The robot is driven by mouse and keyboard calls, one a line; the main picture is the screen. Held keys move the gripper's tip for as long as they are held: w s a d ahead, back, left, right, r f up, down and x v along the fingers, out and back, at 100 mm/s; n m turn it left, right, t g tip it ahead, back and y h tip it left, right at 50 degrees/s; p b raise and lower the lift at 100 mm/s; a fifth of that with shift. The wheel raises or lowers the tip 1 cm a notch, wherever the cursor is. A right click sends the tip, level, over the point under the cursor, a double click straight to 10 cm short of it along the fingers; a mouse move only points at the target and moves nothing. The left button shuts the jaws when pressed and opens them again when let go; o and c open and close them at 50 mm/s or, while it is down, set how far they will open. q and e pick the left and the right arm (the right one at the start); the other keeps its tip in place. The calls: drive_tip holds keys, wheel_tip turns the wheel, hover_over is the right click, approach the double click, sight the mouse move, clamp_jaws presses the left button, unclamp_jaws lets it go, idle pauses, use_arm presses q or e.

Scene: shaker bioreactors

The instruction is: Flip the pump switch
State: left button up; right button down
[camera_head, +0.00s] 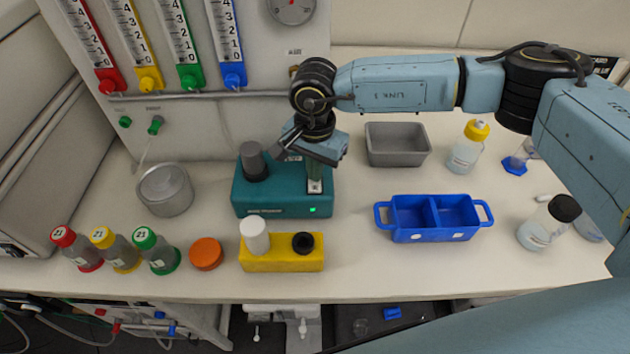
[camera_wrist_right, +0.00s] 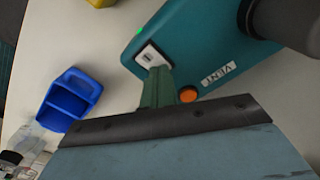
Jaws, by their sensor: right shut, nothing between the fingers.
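The pump is a teal box (camera_head: 283,203) with a dark grey cylinder on top, in the middle of the bench; it also fills the upper right of the wrist view (camera_wrist_right: 205,45). Its switch, on a small white plate (camera_wrist_right: 150,57), also shows in the head view (camera_head: 314,187). A small green light glows beside it. My right gripper (camera_head: 315,174) points down over the pump's right side. Its green fingers (camera_wrist_right: 158,80) are shut and empty, with their tips at the switch plate's edge; whether they touch it I cannot tell. My left gripper is out of view.
A yellow block (camera_head: 282,265) with a white and a black cap stands in front of the pump. A blue two-part tray (camera_head: 433,236) and a grey bin (camera_head: 397,145) lie to the right. A metal pot (camera_head: 165,190) and several bottles stand left.

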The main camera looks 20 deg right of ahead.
drive_tip(key=shift+r+p, duration=1.45)
drive_tip(key=shift+r, duration=1.95)
